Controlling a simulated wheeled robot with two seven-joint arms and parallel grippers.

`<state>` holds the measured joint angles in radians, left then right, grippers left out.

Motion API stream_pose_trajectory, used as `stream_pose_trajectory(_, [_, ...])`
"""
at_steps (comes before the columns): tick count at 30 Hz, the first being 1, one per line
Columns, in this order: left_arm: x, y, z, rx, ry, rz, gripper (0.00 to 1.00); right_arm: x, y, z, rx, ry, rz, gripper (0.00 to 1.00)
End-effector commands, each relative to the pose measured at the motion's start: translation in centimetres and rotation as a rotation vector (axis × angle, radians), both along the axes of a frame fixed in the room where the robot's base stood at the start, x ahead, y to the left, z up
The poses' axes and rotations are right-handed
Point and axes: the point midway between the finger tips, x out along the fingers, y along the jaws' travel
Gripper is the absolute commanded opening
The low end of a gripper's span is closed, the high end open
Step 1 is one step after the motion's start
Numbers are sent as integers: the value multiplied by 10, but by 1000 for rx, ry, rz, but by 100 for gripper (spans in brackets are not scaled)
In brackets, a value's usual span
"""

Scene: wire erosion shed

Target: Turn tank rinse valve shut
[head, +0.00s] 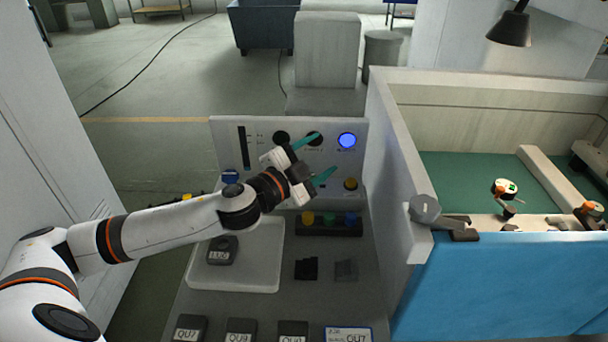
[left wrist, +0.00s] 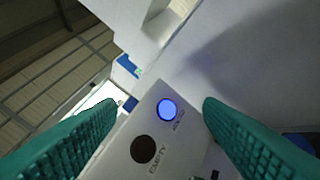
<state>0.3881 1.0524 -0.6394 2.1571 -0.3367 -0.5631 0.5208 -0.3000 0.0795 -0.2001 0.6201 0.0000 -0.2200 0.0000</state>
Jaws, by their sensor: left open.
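My left gripper (head: 315,160) is open and empty in front of the upright white control panel (head: 222,150). Its two teal fingers stand wide apart in the left wrist view (left wrist: 160,125), with the panel's lit blue button (left wrist: 167,109) and a dark round indicator (left wrist: 144,149) beyond them. The blue button (head: 347,140) also shows in the head view. A grey round fitting (head: 425,208) with a dark lever-like part (head: 455,228) sits at the blue-fronted tank's near left corner. I cannot tell for certain whether this is the rinse valve. My right gripper is not in view.
The blue-fronted tank (head: 500,285) fills the right, behind a tall white side wall (head: 397,170). A white tray (head: 200,276), dark labelled blocks (head: 240,330) and a row of coloured buttons (head: 329,222) occupy the bench. A grey chair (head: 328,52) stands behind the panel.

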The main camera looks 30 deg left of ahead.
Motion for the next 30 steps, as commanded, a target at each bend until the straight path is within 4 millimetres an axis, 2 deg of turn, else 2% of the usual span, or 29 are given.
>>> stream_pose_trajectory(3, [-17,24,-32,-350,225,164,61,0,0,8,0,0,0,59])
stream_pose_trajectory(6, [-31,39,-55,-571,351,295,61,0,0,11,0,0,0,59])
stream_pose_trajectory(9, [-43,48,-71,-713,427,391,61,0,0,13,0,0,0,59])
stream_pose_trajectory(14, [-48,54,-81,-803,466,456,61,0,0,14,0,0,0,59])
stream_pose_trajectory(20, [-26,55,-89,-807,465,459,61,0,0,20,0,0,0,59])
stream_pose_trajectory(30, [32,57,-113,-804,464,457,61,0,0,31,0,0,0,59])
